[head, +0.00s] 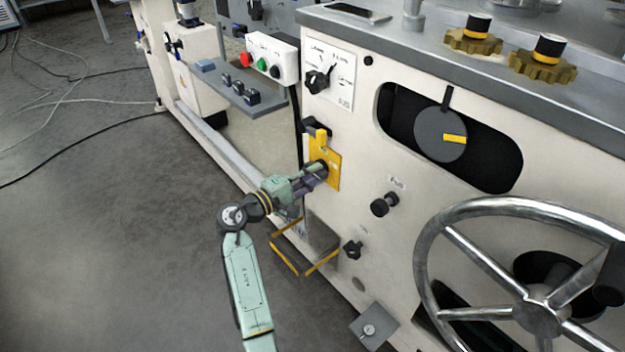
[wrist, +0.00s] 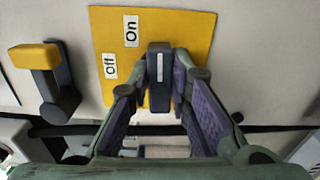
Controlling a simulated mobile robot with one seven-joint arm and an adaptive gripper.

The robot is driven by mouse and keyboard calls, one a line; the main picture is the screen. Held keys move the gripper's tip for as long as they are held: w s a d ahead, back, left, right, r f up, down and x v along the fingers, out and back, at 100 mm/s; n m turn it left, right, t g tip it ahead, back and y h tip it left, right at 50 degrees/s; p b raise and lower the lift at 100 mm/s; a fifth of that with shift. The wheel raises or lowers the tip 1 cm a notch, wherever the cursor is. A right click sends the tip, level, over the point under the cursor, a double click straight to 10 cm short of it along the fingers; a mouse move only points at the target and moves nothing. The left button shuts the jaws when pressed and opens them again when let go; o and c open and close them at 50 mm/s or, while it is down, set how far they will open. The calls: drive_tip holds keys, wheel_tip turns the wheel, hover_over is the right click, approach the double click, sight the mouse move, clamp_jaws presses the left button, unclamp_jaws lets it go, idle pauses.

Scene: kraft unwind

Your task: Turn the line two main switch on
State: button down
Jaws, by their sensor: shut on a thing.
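The line two main switch sits on a yellow plate (head: 333,168) on the machine's cream front panel. In the wrist view the plate (wrist: 185,25) carries a white "On" label (wrist: 131,30) and an "Off" label (wrist: 110,66). The switch's dark knob (wrist: 159,62) has a white stripe, which runs up and down in this view. My gripper (wrist: 162,80) is shut on the knob, with one finger on each side. In the head view my gripper (head: 322,168) reaches the plate from the left and hides the knob. I cannot tell which label the knob points at.
A yellow-tipped lever (wrist: 35,56) sits close beside the plate. Above is a black rotary selector (head: 317,80); a black knob (head: 383,205) and a large handwheel (head: 535,300) are to the right. The floor (head: 120,240) at left is open, with loose cables farther back.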

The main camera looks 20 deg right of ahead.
drive_tip(key=shift+m, duration=0.4)
drive_tip(key=c, duration=1.5)
unclamp_jaws()
